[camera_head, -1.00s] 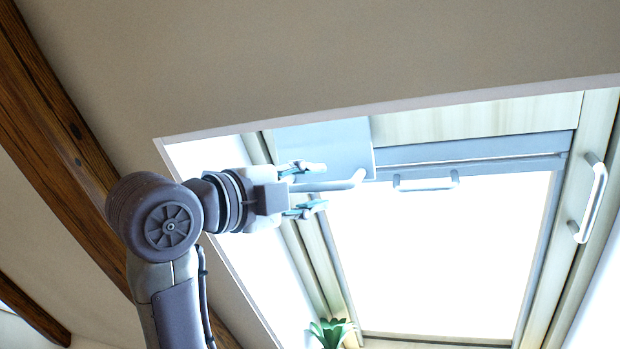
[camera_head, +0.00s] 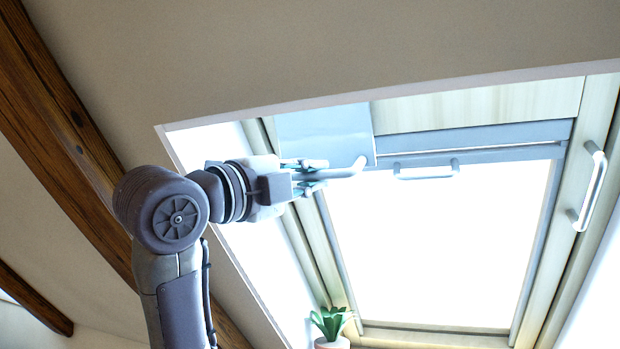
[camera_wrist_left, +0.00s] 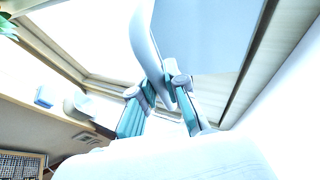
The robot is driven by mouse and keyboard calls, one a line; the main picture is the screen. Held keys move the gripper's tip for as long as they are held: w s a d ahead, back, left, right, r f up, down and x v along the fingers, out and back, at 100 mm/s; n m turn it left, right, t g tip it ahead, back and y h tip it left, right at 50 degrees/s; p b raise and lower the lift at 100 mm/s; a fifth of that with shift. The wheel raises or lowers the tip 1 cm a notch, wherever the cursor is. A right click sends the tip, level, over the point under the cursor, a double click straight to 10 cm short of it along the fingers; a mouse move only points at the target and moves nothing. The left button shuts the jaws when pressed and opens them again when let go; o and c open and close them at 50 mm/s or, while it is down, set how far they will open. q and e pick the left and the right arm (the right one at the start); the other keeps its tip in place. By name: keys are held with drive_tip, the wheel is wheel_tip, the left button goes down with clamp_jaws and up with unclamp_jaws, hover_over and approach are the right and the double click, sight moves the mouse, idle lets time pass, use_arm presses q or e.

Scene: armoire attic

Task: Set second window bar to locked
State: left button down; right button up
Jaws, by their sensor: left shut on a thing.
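A pale window bar (camera_head: 347,170) with a bent end is at the upper left of the skylight, beside a grey panel. My left gripper (camera_head: 312,176) is shut on this bar, its fingers hiding part of it. In the left wrist view the bar (camera_wrist_left: 146,42) runs down between the teal-padded fingertips of the gripper (camera_wrist_left: 167,90). Another bar (camera_head: 594,188) is on the right side of the frame, and a short handle (camera_head: 427,175) is on the top sash. The pictures do not tell which is the second bar. My right gripper is not in view.
The grey panel (camera_head: 325,136) is close above the gripper. The bright window pane (camera_head: 440,250) lies below and right. A potted plant (camera_head: 330,325) stands at the lower left corner of the window. A wooden beam (camera_head: 62,140) crosses the left.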

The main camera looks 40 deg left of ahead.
use_arm(q)
drive_tip(key=w, duration=0.1)
drive_tip(key=w+m+t, duration=0.1)
drive_tip(key=w+h+b, duration=0.1)
drive_tip(key=shift+w+a+t, duration=0.4)
drive_tip(key=shift+f, duration=0.1)
drive_tip(key=c, duration=1.2)
unclamp_jaws()
drive_tip(key=shift+w, duration=0.1)
